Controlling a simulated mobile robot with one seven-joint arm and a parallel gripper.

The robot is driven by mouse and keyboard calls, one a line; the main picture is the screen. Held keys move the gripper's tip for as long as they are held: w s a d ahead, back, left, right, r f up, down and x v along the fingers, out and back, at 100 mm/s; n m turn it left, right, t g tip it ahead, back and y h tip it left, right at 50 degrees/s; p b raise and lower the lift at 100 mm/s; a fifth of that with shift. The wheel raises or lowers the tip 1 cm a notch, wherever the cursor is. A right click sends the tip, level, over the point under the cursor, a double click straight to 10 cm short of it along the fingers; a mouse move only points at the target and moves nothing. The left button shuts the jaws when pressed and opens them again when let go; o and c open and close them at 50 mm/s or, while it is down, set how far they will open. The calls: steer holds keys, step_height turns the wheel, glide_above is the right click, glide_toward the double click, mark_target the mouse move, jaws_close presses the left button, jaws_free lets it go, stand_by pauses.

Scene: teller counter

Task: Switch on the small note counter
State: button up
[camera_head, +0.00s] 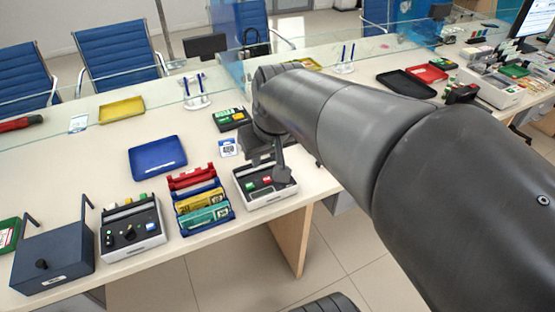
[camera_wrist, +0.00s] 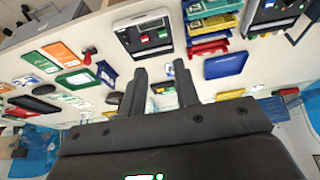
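A small grey and white machine with a dark top panel (camera_head: 258,195), which looks like the small note counter, sits near the counter's front edge. It has a green and a red key on top. In the wrist view the machine (camera_wrist: 126,36) is at the top, with the green and red keys showing beyond my fingertips. My gripper (camera_head: 268,165) is over the machine's back part and hides some of it. In the wrist view my gripper (camera_wrist: 160,67) has its two fingers apart with nothing between them. I cannot tell whether a finger touches the machine.
Left of the machine stands a rack of red, yellow and teal bundles (camera_head: 203,208), then another machine with a black knob (camera_head: 133,237) and a dark blue box (camera_head: 53,258). A blue tray (camera_head: 158,157) lies behind. A glass screen runs along the counter's far side.

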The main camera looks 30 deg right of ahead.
steer(key=shift+g, duration=0.5)
steer(key=w+d+f, duration=0.1)
steer(key=w, duration=0.1)
steer(key=w+d+f, duration=0.1)
steer(key=w+d, duration=0.1)
steer(key=w+d+f, duration=0.1)
steer(key=w, duration=0.1)
steer(key=shift+w+d, duration=0.2)
steer(key=shift+d, duration=0.2)
jaws_close()
steer(key=w+d+f+g, duration=0.1)
steer(key=w+d+f, duration=0.5)
steer(key=d+f, duration=0.1)
steer(key=shift+w+d, duration=0.25)
steer(key=shift+d, duration=0.15)
